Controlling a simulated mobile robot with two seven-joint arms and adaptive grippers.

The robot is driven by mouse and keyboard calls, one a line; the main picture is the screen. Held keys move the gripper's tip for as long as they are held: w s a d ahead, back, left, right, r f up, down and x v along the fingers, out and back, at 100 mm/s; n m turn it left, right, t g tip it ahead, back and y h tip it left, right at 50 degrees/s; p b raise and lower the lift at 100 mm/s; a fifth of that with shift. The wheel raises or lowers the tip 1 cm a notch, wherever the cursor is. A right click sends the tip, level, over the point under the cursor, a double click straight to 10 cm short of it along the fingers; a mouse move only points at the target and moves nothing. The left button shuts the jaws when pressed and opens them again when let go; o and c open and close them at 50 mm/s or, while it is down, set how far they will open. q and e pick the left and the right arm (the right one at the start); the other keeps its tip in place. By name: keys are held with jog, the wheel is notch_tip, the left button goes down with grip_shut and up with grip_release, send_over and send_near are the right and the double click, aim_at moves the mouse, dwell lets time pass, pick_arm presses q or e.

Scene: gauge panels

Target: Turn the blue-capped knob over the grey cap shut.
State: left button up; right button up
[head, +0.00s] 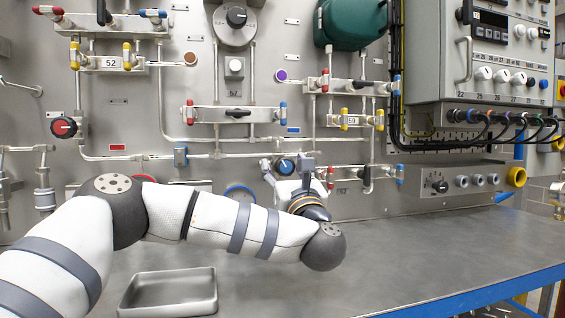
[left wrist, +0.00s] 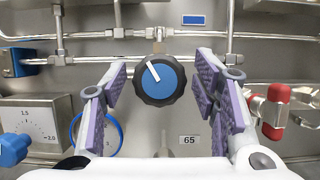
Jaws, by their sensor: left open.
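The blue-capped knob (left wrist: 165,84) is a black ridged knob with a blue face on the grey panel. Its white pointer line points up and slightly left. It also shows in the head view (head: 285,167). My left gripper (left wrist: 160,78) is open, with purple-padded fingers on both sides of the knob and visible gaps between pads and knob. In the head view the left gripper (head: 287,164) is at the panel, partly behind my own wrist. I cannot make out a grey cap clearly; the area below the knob is partly hidden by my gripper.
A red-handled valve (left wrist: 276,112) stands close to the right finger. A blue ring (left wrist: 118,128) and a gauge (left wrist: 34,124) are at the lower left. A metal tray (head: 140,307) lies on the bench (head: 420,265), clear at right.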

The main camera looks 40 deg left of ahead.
pick_arm(q)
jog(key=shift+s, duration=0.1)
jog(key=c, duration=1.2)
jog(key=shift+r, duration=0.1)
